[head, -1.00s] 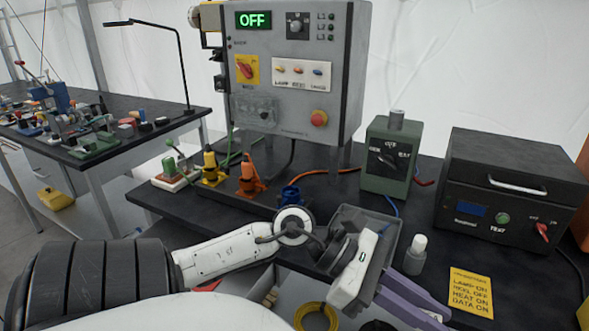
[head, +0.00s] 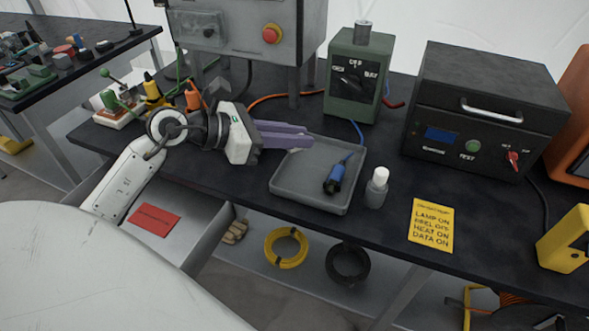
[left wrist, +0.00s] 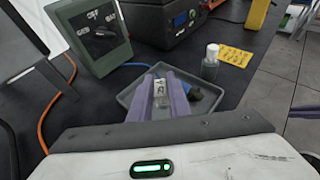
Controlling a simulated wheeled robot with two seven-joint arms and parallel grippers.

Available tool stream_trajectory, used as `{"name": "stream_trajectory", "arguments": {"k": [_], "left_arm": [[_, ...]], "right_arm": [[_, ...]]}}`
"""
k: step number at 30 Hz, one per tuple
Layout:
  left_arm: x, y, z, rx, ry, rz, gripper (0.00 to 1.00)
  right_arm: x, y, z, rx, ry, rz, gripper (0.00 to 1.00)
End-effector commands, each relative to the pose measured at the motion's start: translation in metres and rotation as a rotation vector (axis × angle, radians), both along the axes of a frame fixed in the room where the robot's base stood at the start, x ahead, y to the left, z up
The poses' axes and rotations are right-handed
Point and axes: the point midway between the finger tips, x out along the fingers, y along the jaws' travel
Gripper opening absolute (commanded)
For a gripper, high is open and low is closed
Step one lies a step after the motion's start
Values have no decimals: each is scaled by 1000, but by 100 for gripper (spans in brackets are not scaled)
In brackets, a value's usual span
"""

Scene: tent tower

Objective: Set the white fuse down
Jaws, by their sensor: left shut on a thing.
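My left gripper (head: 306,139) reaches in from the left, its purple fingers over the back-left part of the grey tray (head: 285,190). It is shut on the white fuse (left wrist: 160,88), which shows as a small pale, clear-ended piece between the fingers in the left wrist view. In the head view only a bit of the fuse (head: 296,150) shows below the fingers. I cannot tell whether it touches the tray. A blue plug (head: 334,179) on a blue cable lies in the tray.
A white-capped bottle (head: 376,188) stands just right of the tray, with a yellow card (head: 432,225) beyond it. A green dial box (head: 357,75) and a black test box (head: 487,110) stand behind. Orange and yellow connectors stand left, near my arm. Bench space around the card is clear.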

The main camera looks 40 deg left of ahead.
Motion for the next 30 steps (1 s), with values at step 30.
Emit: {"name": "stream_trajectory", "arguments": {"k": [30], "left_arm": [[-1,-1,-85,1,0,-4,20]], "right_arm": [[3,0,-5,-2,-5,1,17]]}}
